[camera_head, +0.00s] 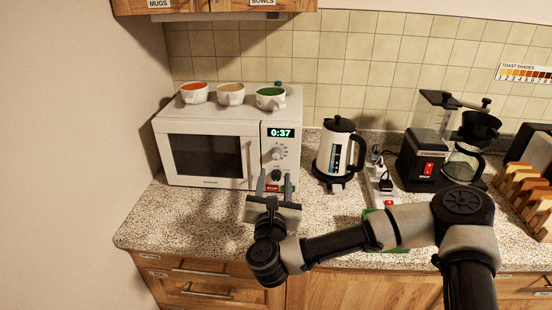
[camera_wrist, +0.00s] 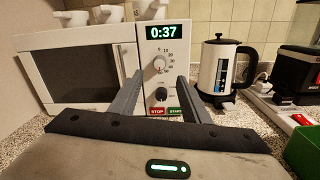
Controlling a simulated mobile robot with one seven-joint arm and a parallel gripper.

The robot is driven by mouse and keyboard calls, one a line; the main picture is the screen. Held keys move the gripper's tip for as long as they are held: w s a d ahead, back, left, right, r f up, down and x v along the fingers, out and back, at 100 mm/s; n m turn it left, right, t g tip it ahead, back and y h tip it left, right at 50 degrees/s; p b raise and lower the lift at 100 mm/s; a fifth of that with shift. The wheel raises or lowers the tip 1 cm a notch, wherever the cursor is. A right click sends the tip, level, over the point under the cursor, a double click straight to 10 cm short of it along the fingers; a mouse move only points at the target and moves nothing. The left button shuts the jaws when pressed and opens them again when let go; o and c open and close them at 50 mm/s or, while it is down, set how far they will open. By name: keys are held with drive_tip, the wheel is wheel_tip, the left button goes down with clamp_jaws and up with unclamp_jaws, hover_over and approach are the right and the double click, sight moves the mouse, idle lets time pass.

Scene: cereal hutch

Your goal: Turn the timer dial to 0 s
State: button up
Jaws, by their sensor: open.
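A white microwave (camera_head: 210,150) stands on the counter at left, its door shut. Its display (camera_head: 280,132) reads 0:37, also in the wrist view (camera_wrist: 167,31). The pale timer dial (camera_head: 277,153) sits below the display with a printed scale around it; it also shows in the wrist view (camera_wrist: 159,64). A dark lower knob (camera_wrist: 161,94) sits beneath it, above the STOP and START buttons (camera_wrist: 166,111). My gripper (camera_head: 275,181) is open and empty in front of the lower control panel. In the wrist view its fingers (camera_wrist: 159,82) stand apart, either side of the lower knob, below the timer dial.
A coffee machine (camera_head: 430,145) and a rack of bread slices (camera_head: 525,195) stand farther right. A cabinet hangs above.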

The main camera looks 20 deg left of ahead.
sight(276, 157)
drive_tip(key=x, duration=0.9)
drive_tip(key=shift+w+a+p, duration=0.1)
drive_tip(key=shift+w+p, duration=0.3)
drive_tip(key=shift+c, duration=0.5)
drive_tip(key=c, duration=0.9)
drive_tip(key=shift+c, duration=0.2)
